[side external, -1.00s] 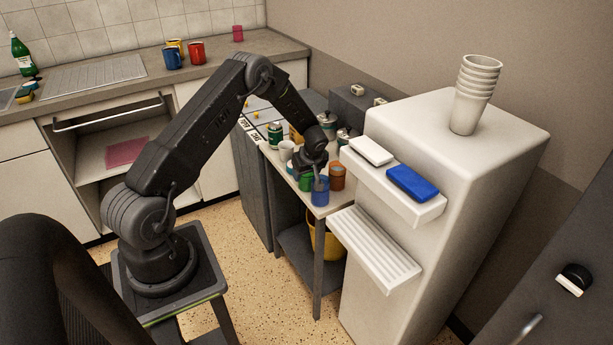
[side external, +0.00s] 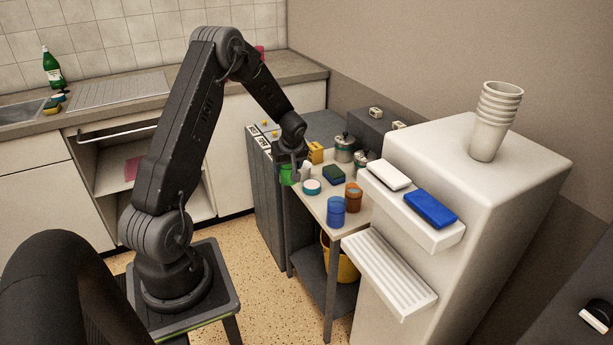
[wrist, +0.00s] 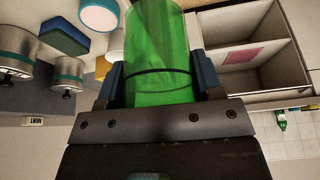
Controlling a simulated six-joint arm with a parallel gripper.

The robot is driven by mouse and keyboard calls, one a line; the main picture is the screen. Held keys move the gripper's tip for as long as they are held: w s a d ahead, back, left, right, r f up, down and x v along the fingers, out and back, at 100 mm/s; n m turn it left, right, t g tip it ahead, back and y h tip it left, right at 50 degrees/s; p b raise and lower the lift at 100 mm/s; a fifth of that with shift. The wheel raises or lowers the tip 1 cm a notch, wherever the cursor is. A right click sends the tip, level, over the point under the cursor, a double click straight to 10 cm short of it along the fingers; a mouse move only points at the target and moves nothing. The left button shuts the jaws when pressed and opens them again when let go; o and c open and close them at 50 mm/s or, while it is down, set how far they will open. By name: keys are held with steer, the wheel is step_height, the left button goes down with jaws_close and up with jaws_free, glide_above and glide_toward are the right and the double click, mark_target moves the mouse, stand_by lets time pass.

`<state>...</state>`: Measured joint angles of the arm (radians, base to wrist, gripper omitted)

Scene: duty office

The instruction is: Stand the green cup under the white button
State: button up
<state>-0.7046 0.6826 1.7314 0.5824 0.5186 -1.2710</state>
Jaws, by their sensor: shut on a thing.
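The green cup (side external: 287,175) is in my gripper (side external: 290,165), held at the left edge of the small table, to the left of the other cups. In the wrist view the translucent green cup (wrist: 160,50) sits between the two fingers of my gripper (wrist: 160,85), which are shut on it. The white button (side external: 388,175) is on the upper ledge of the white dispenser (side external: 480,210), right of the gripper and well apart from the cup. The ribbed shelf (side external: 390,275) lies below the buttons, and no cup stands on it.
A blue button (side external: 430,208) sits beside the white one. A blue cup (side external: 336,211) and a brown cup (side external: 352,197) stand on the table (side external: 313,207) between gripper and dispenser. A round tin (side external: 312,187), a sponge (side external: 334,175) and metal pots (side external: 344,147) stand close by.

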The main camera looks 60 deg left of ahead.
steer(key=shift+s+d+r, duration=0.1)
steer(key=shift+d+r, duration=0.15)
steer(key=shift+d, duration=0.05)
steer(key=w+d+r+m+t+h, duration=0.1)
steer(key=d+r+m, duration=0.2)
steer(key=d, duration=0.7)
steer(key=w+d+r+m+t+h, duration=0.1)
steer(key=d+r+m+h, duration=0.1)
steer(key=d+m, duration=0.6)
steer(key=w+d+r+m+t+h, duration=0.1)
steer(key=d+r+m, duration=0.4)
steer(key=d, duration=0.8)
steer(key=shift+w+m+t, duration=0.35)
steer(key=shift+m+t, duration=0.25)
steer(key=shift+d+r, duration=0.1)
